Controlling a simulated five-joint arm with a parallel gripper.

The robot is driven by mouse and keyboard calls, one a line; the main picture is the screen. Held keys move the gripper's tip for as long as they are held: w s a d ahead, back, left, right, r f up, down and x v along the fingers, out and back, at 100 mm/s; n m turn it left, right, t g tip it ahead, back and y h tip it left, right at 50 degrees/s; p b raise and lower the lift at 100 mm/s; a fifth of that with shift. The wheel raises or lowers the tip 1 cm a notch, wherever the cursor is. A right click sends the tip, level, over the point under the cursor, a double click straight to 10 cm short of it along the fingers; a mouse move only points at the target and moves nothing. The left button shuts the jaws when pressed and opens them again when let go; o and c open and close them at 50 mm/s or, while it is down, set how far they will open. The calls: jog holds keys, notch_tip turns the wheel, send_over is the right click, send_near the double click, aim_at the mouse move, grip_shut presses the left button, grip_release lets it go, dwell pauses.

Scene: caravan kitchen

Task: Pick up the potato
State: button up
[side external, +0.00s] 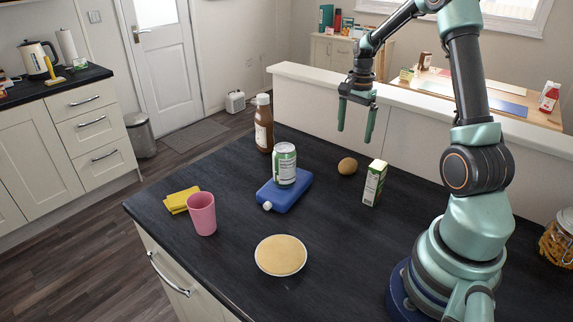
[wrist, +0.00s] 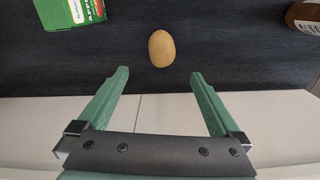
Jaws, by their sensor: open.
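The potato (side external: 347,166) is a small brown oval lying on the dark countertop (side external: 330,225), left of a green and white carton. In the wrist view the potato (wrist: 161,48) lies at the upper middle, beyond and between the fingertips. My gripper (side external: 356,138) is open and empty, fingers pointing down, above the counter near the low white wall behind the potato. Its two green fingers also show in the wrist view (wrist: 160,74), apart from each other with nothing between them. The gripper does not touch the potato.
The carton (side external: 374,183) stands close to the potato's right. A blue flat container (side external: 284,190) with a can (side external: 285,163) on it lies to the left, with a brown bottle (side external: 264,124) behind. The low white wall (side external: 400,125) borders the back. A pink cup (side external: 202,213) and a plate (side external: 281,256) are nearer the front.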

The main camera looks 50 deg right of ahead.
aim_at(348, 161)
jog(key=f, duration=1.1)
jog(key=shift+w+a+f, duration=0.1)
jog(key=shift+w+a, duration=0.1)
jog(key=shift+w, duration=0.05)
jog(key=shift+c, duration=0.3)
jog(key=c, duration=1.5)
